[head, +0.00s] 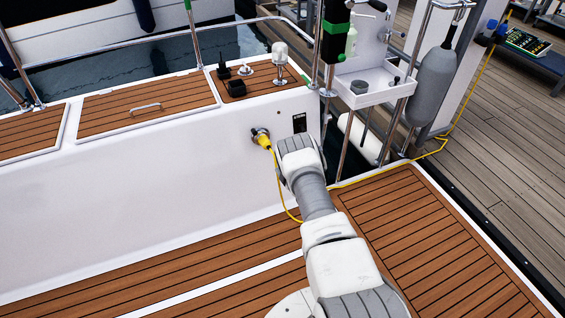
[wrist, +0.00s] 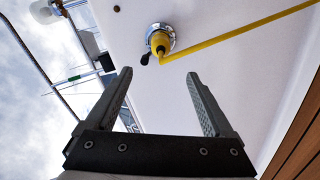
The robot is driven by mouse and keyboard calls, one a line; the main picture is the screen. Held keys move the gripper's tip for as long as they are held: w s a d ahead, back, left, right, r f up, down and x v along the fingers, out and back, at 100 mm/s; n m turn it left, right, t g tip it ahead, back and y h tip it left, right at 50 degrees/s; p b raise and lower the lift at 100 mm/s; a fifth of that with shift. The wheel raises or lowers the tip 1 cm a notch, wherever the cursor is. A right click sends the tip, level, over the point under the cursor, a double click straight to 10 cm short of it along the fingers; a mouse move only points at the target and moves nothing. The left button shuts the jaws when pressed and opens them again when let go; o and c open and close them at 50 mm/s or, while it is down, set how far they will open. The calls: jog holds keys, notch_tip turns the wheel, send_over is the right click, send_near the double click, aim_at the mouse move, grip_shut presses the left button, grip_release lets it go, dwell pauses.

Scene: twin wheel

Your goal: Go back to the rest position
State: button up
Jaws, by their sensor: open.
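My arm reaches out over the teak deck in the head view, its wrist beside the white cockpit wall. My gripper (wrist: 159,75) shows in the wrist view with its two fingers spread and nothing between them. In the head view the fingers are mostly hidden by the wrist. A yellow plug (head: 263,141) sits in a round metal socket on the white wall, just left of my wrist. In the wrist view the plug (wrist: 158,43) shows beyond the fingertips, apart from them, with its yellow cable (wrist: 240,32) running off to the right.
The yellow cable (head: 281,192) hangs past my wrist and runs to the dock. A white tray (head: 372,82) on poles and a grey fender (head: 432,90) stand beyond my arm. The teak deck (head: 430,245) at right is clear.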

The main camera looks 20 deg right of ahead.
jog(key=shift+s+r, duration=0.15)
jog(key=shift+s, duration=0.4)
